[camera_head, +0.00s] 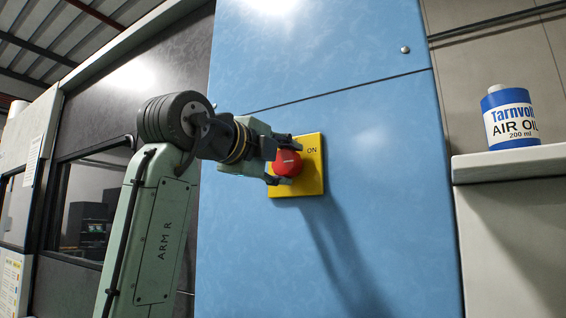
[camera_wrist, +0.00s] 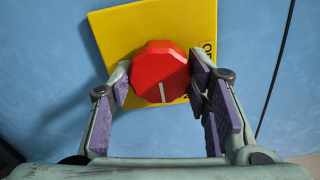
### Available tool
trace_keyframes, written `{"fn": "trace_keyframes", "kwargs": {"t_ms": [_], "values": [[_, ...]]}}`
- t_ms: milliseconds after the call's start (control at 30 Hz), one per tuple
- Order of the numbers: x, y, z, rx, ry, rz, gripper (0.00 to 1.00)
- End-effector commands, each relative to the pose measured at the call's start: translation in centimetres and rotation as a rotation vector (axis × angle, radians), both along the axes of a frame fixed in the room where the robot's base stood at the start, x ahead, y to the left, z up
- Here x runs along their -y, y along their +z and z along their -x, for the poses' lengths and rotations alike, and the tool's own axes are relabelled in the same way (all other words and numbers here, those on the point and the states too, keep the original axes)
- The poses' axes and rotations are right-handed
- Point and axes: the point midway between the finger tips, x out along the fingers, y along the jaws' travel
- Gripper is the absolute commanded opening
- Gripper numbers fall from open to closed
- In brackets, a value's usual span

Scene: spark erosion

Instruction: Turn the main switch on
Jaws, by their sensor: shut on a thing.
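The main switch is a red faceted knob (camera_head: 287,163) on a square yellow plate (camera_head: 312,185), fixed to a blue cabinet panel. ON is printed at the plate's upper right in the head view. In the wrist view the knob (camera_wrist: 160,68) has a white line pointing down toward my palm. Lettering at the plate's right edge is partly hidden by a finger. My gripper (camera_head: 290,161) is shut on the knob, one finger on each side; purple pads flank it in the wrist view. The gripper hides the plate's left part in the head view.
The blue panel (camera_head: 380,190) is flat and clear around the plate. A blue and white air oil can (camera_head: 511,120) stands on a grey ledge (camera_head: 510,162) at the right. A dark door with a window (camera_head: 92,205) is at the left, behind my arm.

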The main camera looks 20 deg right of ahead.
Motion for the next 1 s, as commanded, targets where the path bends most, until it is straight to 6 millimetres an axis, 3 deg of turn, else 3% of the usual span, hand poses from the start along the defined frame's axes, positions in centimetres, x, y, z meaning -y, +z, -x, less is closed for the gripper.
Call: {"fn": "trace_keyframes", "kwargs": {"t_ms": [333,667,833,1000], "values": [[0.0,0.0,0.0,-0.001,-0.001,-0.001,0.65],[-0.2,0.0,0.1,-0.001,0.000,-0.001,0.65],[-1.8,0.0,1.4,0.001,0.001,0.000,0.65],[-4.8,0.0,3.7,0.002,0.002,0.000,0.65]]}}
